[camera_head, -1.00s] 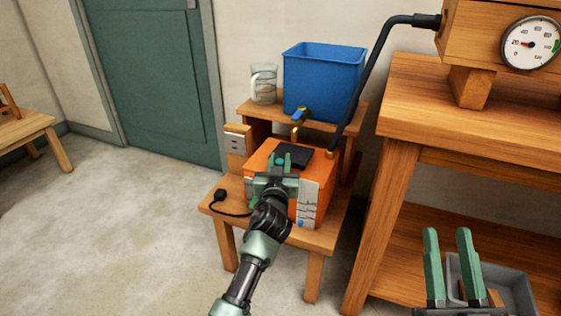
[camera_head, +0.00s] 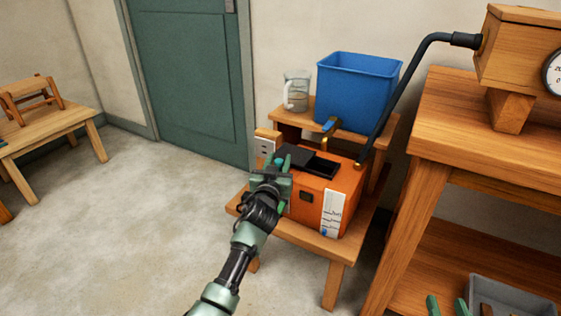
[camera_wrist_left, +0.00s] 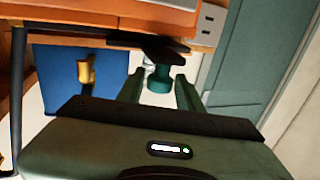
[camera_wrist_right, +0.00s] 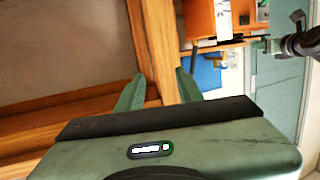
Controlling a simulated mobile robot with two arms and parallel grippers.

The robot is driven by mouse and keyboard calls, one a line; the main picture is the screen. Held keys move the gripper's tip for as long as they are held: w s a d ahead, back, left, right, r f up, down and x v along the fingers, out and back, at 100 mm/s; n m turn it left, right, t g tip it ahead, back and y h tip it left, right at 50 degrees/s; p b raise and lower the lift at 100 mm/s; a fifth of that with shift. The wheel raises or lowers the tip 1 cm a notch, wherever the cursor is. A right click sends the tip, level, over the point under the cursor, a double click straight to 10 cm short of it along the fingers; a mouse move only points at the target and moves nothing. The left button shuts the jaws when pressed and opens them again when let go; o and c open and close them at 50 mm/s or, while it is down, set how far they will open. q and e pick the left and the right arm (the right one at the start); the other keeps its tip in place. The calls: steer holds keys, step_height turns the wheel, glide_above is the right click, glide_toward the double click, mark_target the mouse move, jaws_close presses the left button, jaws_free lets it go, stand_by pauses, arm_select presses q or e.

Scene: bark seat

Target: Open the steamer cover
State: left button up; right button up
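The steamer is an orange box (camera_head: 345,190) on a low wooden stool in the head view. Its flat black cover (camera_head: 296,155) sits shifted to the left on top, with a dark opening (camera_head: 322,169) showing beside it. A teal knob (camera_wrist_left: 158,80) joined to the cover lies between the fingers of my left gripper (camera_wrist_left: 158,90), also in the head view (camera_head: 271,172). Narrow gaps show between knob and fingers; contact is hard to judge. My right gripper (camera_wrist_right: 158,92) is open and empty; its fingertips show low in the head view (camera_head: 447,306).
A blue bin (camera_head: 357,90) and a glass jug (camera_head: 297,91) stand on the raised shelf behind the steamer. A black pipe (camera_head: 408,85) comes down to the box's right rear. A wooden bench (camera_head: 465,115) stands close right, with a grey tray (camera_head: 515,292) below.

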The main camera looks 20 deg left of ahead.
arm_select(q)
steer(key=shift+o, duration=0.3)
steer(key=shift+s, duration=0.2)
steer(key=p+v, duration=0.2)
steer(key=v, duration=0.5)
steer(key=shift+s, duration=0.25)
arm_select(e)
steer(key=s+d+f+g+h, duration=0.1)
steer(key=s+d+f+g, duration=0.1)
steer(key=s+f+g, duration=0.3)
step_height(320, 180, down, 3)
steer(key=shift+d+f+h, duration=0.1)
steer(key=shift+d+h, duration=0.1)
steer(key=shift+h, duration=0.2)
